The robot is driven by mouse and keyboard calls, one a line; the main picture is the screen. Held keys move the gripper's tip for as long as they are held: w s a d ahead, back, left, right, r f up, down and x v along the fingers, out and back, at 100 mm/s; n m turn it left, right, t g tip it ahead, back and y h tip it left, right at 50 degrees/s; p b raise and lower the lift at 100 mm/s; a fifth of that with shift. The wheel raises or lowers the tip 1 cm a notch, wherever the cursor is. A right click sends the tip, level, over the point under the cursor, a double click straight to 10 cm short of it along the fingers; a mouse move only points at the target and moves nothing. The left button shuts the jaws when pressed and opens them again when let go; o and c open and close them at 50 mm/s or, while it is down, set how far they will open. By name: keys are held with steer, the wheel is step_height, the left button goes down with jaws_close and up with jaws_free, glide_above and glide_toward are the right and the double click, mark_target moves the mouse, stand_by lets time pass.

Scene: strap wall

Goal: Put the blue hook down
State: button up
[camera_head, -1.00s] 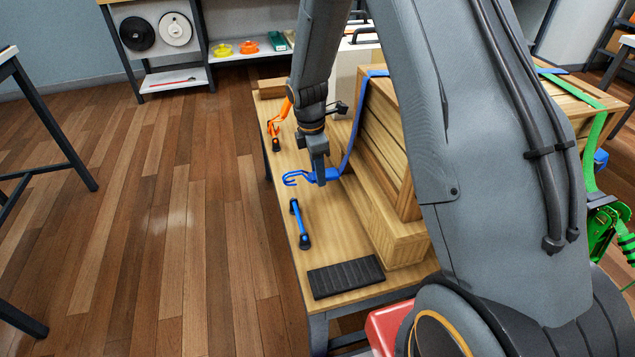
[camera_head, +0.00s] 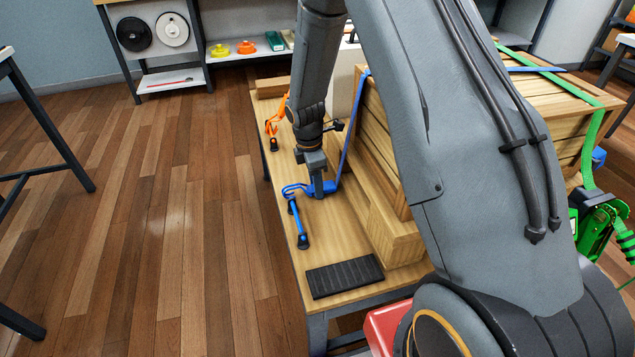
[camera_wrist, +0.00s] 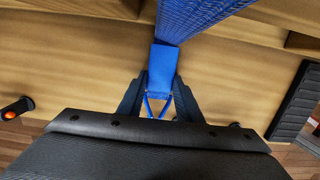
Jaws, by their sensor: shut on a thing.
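The blue hook (camera_head: 293,189) is at the end of a blue strap (camera_head: 347,137) that runs up over the wooden crate. My gripper (camera_head: 319,193) is shut on the hook and holds it low over the tabletop, its open bend facing left. Whether the hook touches the wood cannot be told. In the wrist view, the strap's folded end (camera_wrist: 162,68) lies between the two fingers, and most of the hook is hidden behind the wrist housing. In the head view, the hook overlaps the upper end of a blue-and-black bar (camera_head: 299,224).
The wooden table (camera_head: 287,262) has a black ribbed mat (camera_head: 345,276) at its near end. The wooden crate (camera_head: 378,150) stands to the right. A green ratchet strap (camera_head: 592,150) hangs at far right.

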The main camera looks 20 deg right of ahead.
mark_target(312, 188)
steer(key=shift+f, duration=0.2)
steer(key=o, duration=0.8)
steer(key=shift+c, duration=0.2)
steer(key=shift+s, duration=0.1)
steer(key=shift+f, duration=0.1)
step_height(312, 188, up, 12)
steer(key=a, duration=0.1)
steer(key=s+d+r+m, duration=0.1)
steer(key=s+r+m, duration=0.3)
steer(key=s, duration=0.5)
steer(key=s+d+r+m+y, duration=0.1)
steer(key=s+r+m, duration=0.3)
steer(key=s+m, duration=0.4)
steer(key=s+d+r+m, duration=0.1)
steer(key=s+r+m, duration=0.3)
steer(key=s+m, duration=0.3)
steer(key=shift+s+r+p, duration=0.2)
steer(key=shift+s, duration=0.55)
steer(key=shift+s+r+p, duration=0.15)
steer(key=shift+s, duration=0.55)
